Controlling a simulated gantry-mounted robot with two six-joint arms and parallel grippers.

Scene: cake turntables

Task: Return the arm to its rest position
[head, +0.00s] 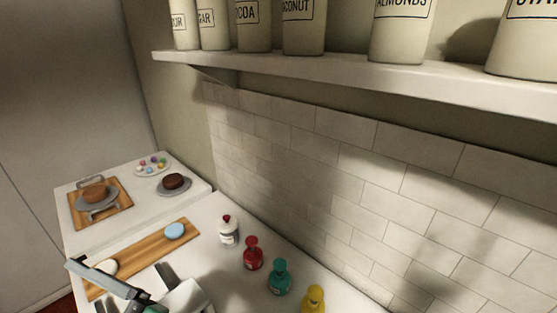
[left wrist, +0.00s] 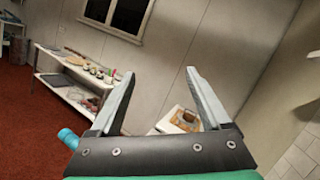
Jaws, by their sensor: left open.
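My left gripper (head: 112,266) is low at the left of the head view, above the front of the white counter (head: 215,205). In the left wrist view its two grey fingers (left wrist: 160,72) are spread wide with nothing between them. That camera looks out across the room, with a counter corner bearing a cake on a board far beyond the fingers. In the head view a brown cake (head: 95,194) sits on a grey turntable (head: 106,203) on a wooden board, apart from the gripper. My right gripper is in neither view.
A dark cake (head: 174,181) and a plate of coloured balls (head: 140,173) stand at the back. A blue disc (head: 174,230) and a pale disc lie on a wooden board (head: 135,256). Several bottles (head: 252,255) line the tiled wall. A shelf (head: 330,67) with canisters hangs above.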

